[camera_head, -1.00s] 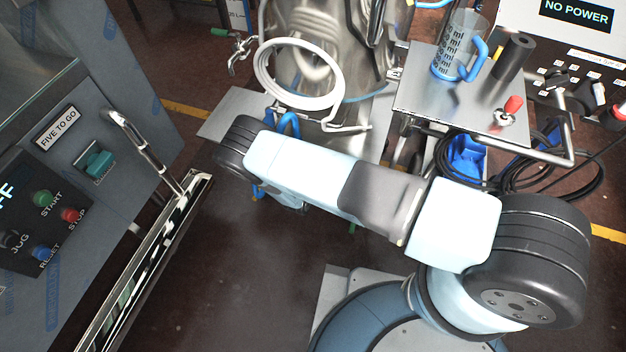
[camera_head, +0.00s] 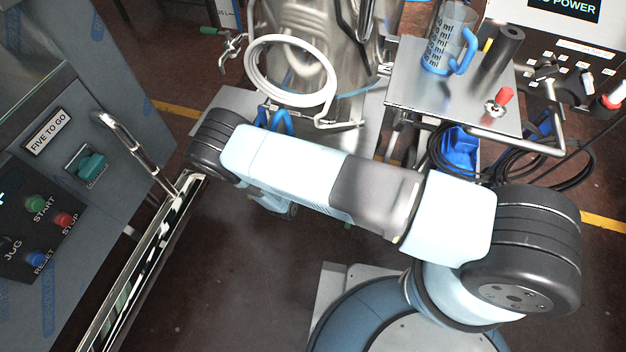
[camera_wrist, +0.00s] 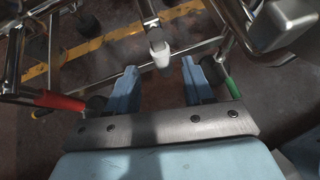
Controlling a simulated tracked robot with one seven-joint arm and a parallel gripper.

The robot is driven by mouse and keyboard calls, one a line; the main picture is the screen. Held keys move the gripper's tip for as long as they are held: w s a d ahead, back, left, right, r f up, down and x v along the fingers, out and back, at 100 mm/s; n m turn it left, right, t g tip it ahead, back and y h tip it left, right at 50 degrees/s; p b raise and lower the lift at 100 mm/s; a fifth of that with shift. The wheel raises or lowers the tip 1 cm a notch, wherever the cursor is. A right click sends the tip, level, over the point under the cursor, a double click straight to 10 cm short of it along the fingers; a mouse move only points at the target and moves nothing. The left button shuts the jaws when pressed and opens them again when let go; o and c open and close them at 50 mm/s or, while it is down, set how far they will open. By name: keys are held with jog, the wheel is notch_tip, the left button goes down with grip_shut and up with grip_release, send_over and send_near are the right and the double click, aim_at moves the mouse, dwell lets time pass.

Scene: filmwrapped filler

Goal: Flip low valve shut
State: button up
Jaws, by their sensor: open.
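My gripper (camera_wrist: 160,82) is open in the wrist view, its two blue fingers apart with nothing between the tips. A red handle (camera_wrist: 60,101) lies just left of the fingers. A green handle (camera_wrist: 231,88) lies just right of them. A white-tipped metal spout (camera_wrist: 160,53) hangs ahead, between the finger lines. I cannot tell which handle belongs to the low valve. In the head view, a green-handled tap (camera_head: 233,42) is on the left of the steel tank (camera_head: 290,35). My arm covers the area below the tank there, and the fingertips are not clear.
A steel side table (camera_head: 420,95) holds a measuring jug (camera_head: 449,42) and a red-tipped toggle (camera_head: 500,99). Coiled white hose (camera_head: 254,84) hangs on the tank. The control cabinet (camera_head: 120,110) and its metal rail stand left. Metal tubing surrounds my gripper in the wrist view.

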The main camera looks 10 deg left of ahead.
jog(key=v, duration=0.7)
dwell(0.5)
